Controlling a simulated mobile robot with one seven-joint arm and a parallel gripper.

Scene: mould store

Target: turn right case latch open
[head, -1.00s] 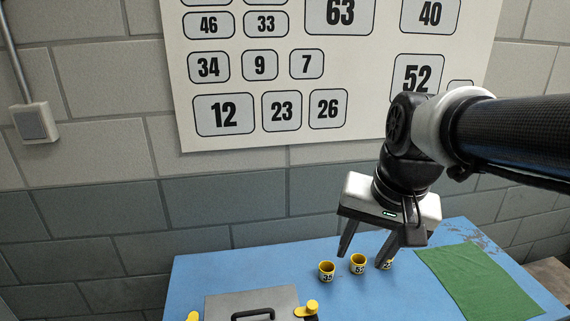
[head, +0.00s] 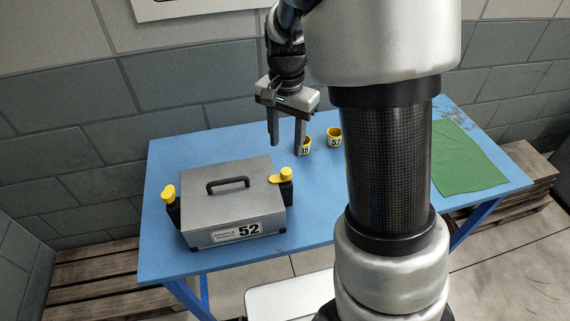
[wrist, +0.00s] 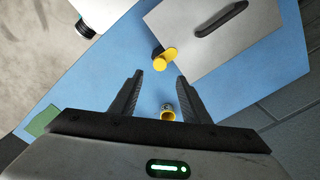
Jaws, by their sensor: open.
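The grey case (head: 232,200) sits on the blue table, with a black handle on its lid and a label reading 52 on its front. Its right latch (head: 286,175) has a yellow knob and lever on a black mount; the lever points left, over the lid edge. The left latch (head: 168,191) is also yellow. My gripper (head: 287,146) is open and empty, above the table behind the right latch and apart from it. In the wrist view, the yellow latch (wrist: 163,60) lies ahead of my open gripper (wrist: 157,74), and the case lid (wrist: 235,40) shows at upper right.
Yellow-rimmed numbered cups stand on the blue table (head: 330,235); one (head: 305,146) is just right of my gripper and another (head: 334,137) is farther right. A green cloth (head: 455,160) lies at the right end. Wooden pallets (head: 95,275) are on the floor.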

